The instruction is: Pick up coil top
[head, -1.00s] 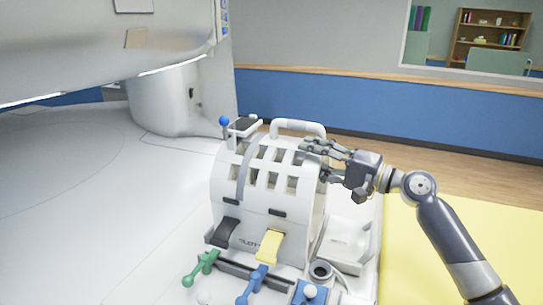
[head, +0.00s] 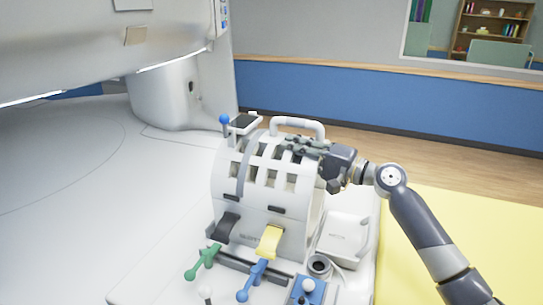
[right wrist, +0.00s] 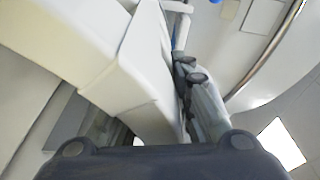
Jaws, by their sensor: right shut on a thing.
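The coil top (head: 285,203) is a white, slotted, arched shell with a white handle on its far top side. It stands upright on the coil base in the head view. My right gripper (head: 296,144) reaches over its upper right side and is shut on it, with the fingers among the upper slots just below the handle. In the right wrist view, a white curved bar of the coil top (right wrist: 130,75) lies against the grey fingers of my right gripper (right wrist: 192,95). The exact contact is partly hidden. My left gripper is out of view.
Black (head: 228,226), yellow (head: 270,241), green (head: 203,261) and blue (head: 253,280) levers stand at the coil's front. A grey scanner wall (head: 165,95) rises behind left. The white bed (head: 80,190) is clear on the left; a yellow surface (head: 450,240) lies right.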

